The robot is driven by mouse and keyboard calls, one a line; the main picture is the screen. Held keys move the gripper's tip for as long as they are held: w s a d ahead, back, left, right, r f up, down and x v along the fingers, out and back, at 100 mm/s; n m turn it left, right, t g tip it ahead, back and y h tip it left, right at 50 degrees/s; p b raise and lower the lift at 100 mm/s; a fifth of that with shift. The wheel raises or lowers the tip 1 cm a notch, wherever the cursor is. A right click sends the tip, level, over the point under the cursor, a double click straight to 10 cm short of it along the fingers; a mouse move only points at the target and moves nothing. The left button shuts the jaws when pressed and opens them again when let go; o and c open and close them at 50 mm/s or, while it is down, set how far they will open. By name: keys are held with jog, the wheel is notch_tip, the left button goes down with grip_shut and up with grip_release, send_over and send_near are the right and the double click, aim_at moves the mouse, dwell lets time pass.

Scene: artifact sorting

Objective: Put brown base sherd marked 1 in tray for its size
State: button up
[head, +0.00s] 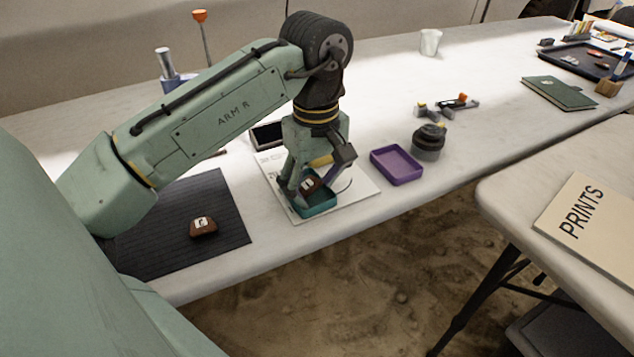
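A brown sherd (310,184) with a white label lies between the fingers of my gripper (309,181). It is in or just above the teal tray (322,208), and I cannot tell whether it touches the tray floor. The fingers point down over the tray, one on each side of the sherd, and I cannot tell whether they grip it. The mark on its label is too small to read. A second brown sherd (203,228) with a white label lies on the dark mat (175,252); its mark is also unclear. A purple tray (397,165) stands empty to the right.
The teal tray stands on a white printed sheet (361,191). A dark-screened device (267,135) lies behind it. A dark round stacked object (429,141) and a small tool (447,105) are beyond the purple tray. A white cup (430,42) stands farther back. The table's front edge is close.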

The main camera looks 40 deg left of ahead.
jog(key=shift+a+r, duration=0.1)
jog(key=shift+r, duration=0.05)
dwell(0.3)
jog(key=shift+r, duration=0.25)
notch_tip(320, 180, up, 13)
jog(key=p, duration=0.1)
jog(key=shift+f+p, duration=0.15)
jog(key=shift+p, duration=0.2)
